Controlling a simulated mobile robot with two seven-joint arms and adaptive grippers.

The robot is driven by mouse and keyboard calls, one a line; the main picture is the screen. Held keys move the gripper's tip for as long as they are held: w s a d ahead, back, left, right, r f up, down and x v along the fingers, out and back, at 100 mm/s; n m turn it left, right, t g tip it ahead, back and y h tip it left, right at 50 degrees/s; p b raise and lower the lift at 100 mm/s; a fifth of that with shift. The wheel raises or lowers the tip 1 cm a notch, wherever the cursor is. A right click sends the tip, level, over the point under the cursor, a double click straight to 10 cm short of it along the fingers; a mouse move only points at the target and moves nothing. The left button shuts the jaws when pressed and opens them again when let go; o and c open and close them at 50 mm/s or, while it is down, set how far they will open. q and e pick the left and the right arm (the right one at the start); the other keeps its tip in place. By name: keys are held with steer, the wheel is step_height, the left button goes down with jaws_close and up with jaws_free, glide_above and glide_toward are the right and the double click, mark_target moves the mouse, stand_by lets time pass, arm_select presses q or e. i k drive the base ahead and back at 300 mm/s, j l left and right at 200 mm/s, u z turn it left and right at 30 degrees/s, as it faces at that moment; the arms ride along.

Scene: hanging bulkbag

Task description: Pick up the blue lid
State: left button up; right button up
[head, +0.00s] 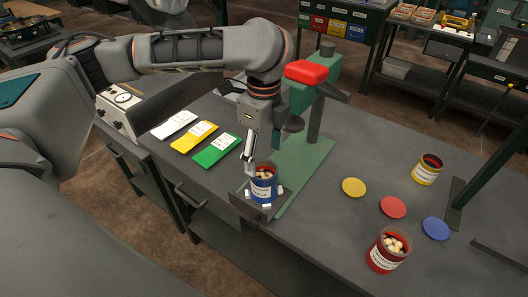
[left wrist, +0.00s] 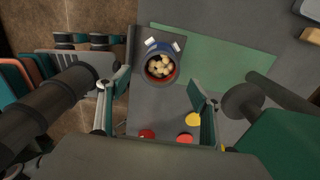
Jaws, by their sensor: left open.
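The blue lid (head: 436,229) lies flat on the grey workbench at the right, near the red lid (head: 393,207). My left gripper (head: 249,158) is well to its left, pointing down close by the blue can (head: 263,187). The can stands upright, filled with pale pieces. In the left wrist view my left gripper (left wrist: 158,82) has its fingers spread and empty, with the open can (left wrist: 160,66) just beyond the gap between them. I cannot make out the blue lid in that view. My right gripper is not in view.
A yellow lid (head: 354,187), a red can (head: 387,252) and a yellow can (head: 427,169) stand or lie around the lids. A green press (head: 310,120) with a red top rises behind the gripper. White, yellow and green packets (head: 196,137) lie left of it.

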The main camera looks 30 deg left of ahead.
mark_target(437, 229)
steer(key=k, duration=1)
